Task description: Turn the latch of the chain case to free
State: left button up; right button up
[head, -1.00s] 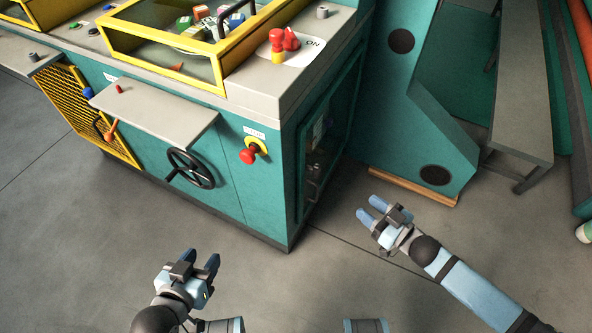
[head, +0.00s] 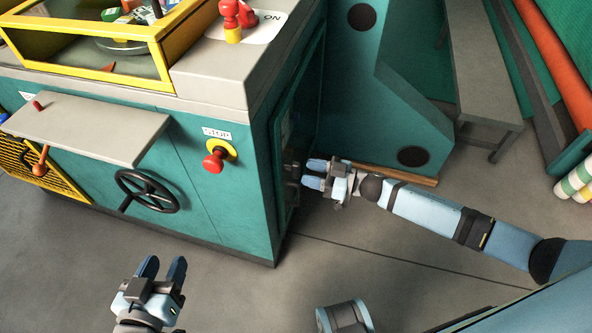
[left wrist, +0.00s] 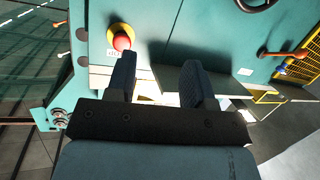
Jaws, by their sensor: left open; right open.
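The teal machine (head: 228,184) has a dark framed panel (head: 299,110) on its right side, seen at a steep angle. I take this panel for the chain case. A small dark fitting (head: 293,172) low on it may be the latch; its setting is too small to tell. My right gripper (head: 311,174) is open beside that fitting, its fingers pointing left; I cannot tell whether they touch it. My left gripper (head: 163,264) is open and empty, low in front of the machine. Its fingers (left wrist: 160,75) also show in the left wrist view.
On the machine's front are a red stop button (head: 214,161), a black handwheel (head: 147,191), a grey shelf (head: 90,128) and an orange-knobbed lever (head: 40,162). A teal upright (head: 385,110) and a grey bench (head: 470,70) stand to the right. The floor in front is clear.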

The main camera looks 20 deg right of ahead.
aim_at(296, 169)
pick_arm(q)
jog(key=shift+w+d+r+t+h, duration=0.15)
jog(key=shift+d+r+t+h, duration=0.1)
jog(key=shift+r, duration=0.15)
jog(key=shift+w+d+r+t+h, duration=0.1)
jog(key=shift+d+r+t+h, duration=0.05)
jog(key=shift+r+t, duration=0.15)
pick_arm(e)
jog(key=shift+x, duration=2.3)
pick_arm(q)
jog(key=shift+r, duration=0.1)
pick_arm(e)
jog(key=shift+c, duration=0.3)
grip_shut()
